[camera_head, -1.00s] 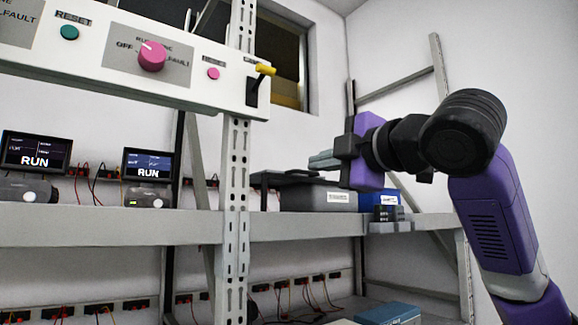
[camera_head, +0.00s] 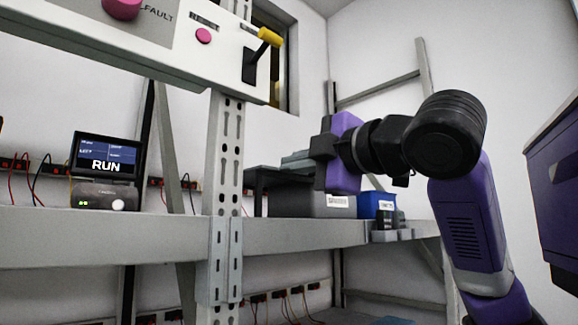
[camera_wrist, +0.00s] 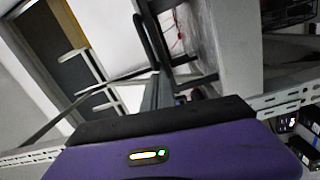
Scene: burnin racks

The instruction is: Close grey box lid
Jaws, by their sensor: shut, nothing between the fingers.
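The grey box (camera_head: 312,204) with a white label stands on the rack's upper shelf in the head view, right of the perforated post. My gripper (camera_head: 297,160) is shut and empty, pointing left just above the box. The purple hand and fingers cover part of the box's top. A dark flat piece (camera_head: 268,178) sticks out left of the box at its top edge; I cannot tell whether it is the lid. In the wrist view, the shut fingers (camera_wrist: 158,92) are seen edge-on beside a dark bent bar (camera_wrist: 150,40); contact is unclear.
A blue box (camera_head: 376,205) and small dark items (camera_head: 388,228) stand right of the grey box. The perforated post (camera_head: 226,170) and a white control panel (camera_head: 170,45) are at the left. A RUN monitor (camera_head: 106,157) stands on the shelf (camera_head: 110,238).

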